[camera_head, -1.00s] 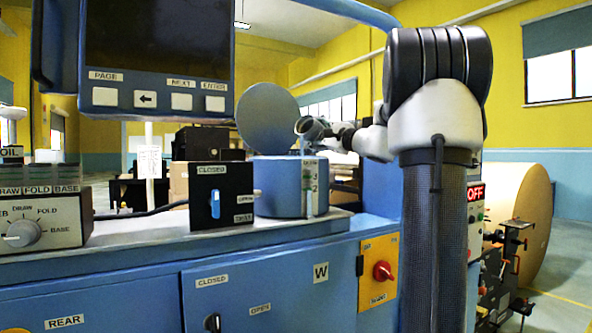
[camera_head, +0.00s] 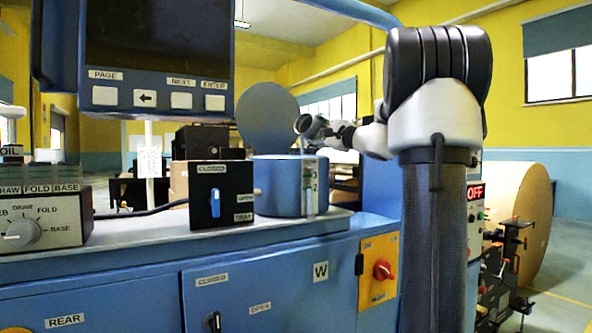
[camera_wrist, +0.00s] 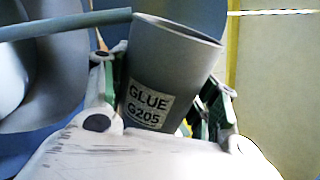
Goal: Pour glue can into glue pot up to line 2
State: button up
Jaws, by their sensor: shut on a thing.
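My gripper (camera_wrist: 165,95) is shut around a grey can labelled GLUE G205 (camera_wrist: 172,70). In the head view the glue can (camera_head: 313,127) is tilted, its mouth to the left, above the right side of the blue glue pot (camera_head: 275,188). A thin blue-grey stream (camera_wrist: 65,25) runs from the can's rim in the wrist view. The pot's round lid (camera_head: 266,117) stands open behind it. A sight gauge (camera_head: 309,188) on the pot's front has marks 3 and 2; its level is too small to read surely.
A black switch box (camera_head: 221,193) marked CLOSED stands left of the pot on the machine's ledge. A screen panel (camera_head: 158,50) hangs at upper left. A dial box (camera_head: 40,220) is at far left. A large paper roll (camera_head: 523,215) stands at right.

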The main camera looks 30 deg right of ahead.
jog(key=shift+a+r+n, duration=0.1)
jog(key=shift+n, duration=0.3)
dwell(0.7)
